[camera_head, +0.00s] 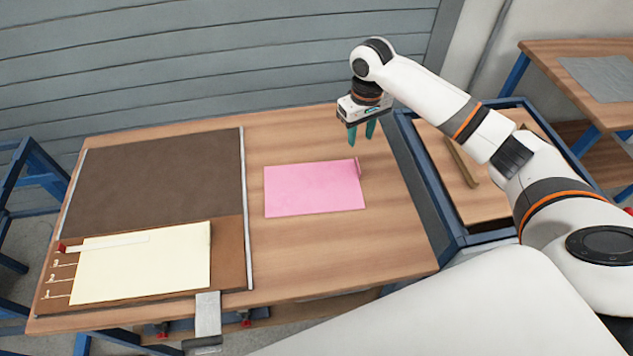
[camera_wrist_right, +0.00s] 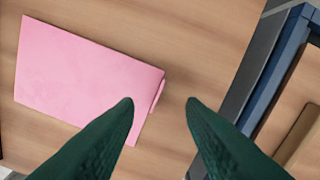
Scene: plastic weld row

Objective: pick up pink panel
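The pink panel (camera_head: 313,189) lies flat on the wooden table, right of the dark board. A small pink upright tab (camera_head: 358,168) stands at its right edge. My right gripper (camera_head: 361,136) is above the table, just beyond the panel's far right corner, with its green fingers pointing down. In the right wrist view the pink panel (camera_wrist_right: 82,75) is at the upper left, and its tab (camera_wrist_right: 158,95) shows between and beyond the open fingertips (camera_wrist_right: 160,103). The fingers are apart with nothing between them. My left gripper is not in view.
A cream panel (camera_head: 145,265) lies on the brown board (camera_head: 160,180) at the left of the table (camera_head: 330,255). A blue-framed bin (camera_head: 440,190) with a wooden piece (camera_head: 461,163) adjoins the table's right side. The table around the pink panel is clear.

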